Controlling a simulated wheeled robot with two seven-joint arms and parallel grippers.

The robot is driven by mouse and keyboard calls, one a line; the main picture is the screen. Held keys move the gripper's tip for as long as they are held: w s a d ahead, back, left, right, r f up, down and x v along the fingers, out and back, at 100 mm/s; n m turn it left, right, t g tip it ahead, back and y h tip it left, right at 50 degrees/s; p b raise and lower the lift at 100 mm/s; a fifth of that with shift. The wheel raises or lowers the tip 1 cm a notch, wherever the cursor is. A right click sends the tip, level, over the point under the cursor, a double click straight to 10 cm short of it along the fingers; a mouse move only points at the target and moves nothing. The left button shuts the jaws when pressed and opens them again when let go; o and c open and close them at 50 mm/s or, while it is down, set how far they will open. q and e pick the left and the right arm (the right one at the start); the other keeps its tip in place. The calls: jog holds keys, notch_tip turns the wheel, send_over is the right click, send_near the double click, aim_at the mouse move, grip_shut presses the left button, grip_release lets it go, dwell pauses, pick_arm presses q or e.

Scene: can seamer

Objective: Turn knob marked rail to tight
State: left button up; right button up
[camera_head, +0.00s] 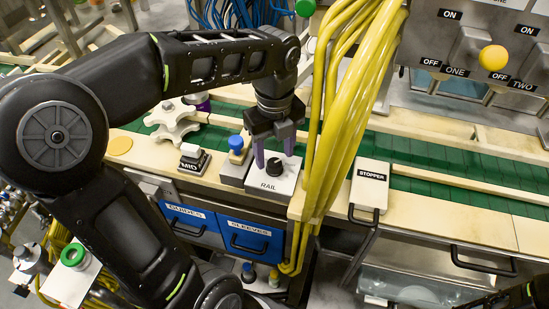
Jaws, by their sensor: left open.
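The knob marked rail (275,166) is a small black dial on a white box labelled RAIL (271,184), at the front edge of the conveyor in the middle of the head view. My left gripper (274,153) reaches down over it from above. Its purple fingers are apart, one on each side of the knob's top. I cannot tell whether they touch the knob. The pointer and any tight mark are too small to read. My right gripper does not show.
A blue-topped button (236,144) and a MID switch (192,160) stand left of the box. Thick yellow cables (345,90) hang close on its right, with a STOPPER plate (370,184) beyond. Blue GUIDES and SLEEVES drawers (248,240) are below.

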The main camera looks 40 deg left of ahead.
aim_at(274, 162)
pick_arm(q)
notch_tip(274, 162, up, 5)
jog(key=shift+f, duration=0.1)
dwell(0.7)
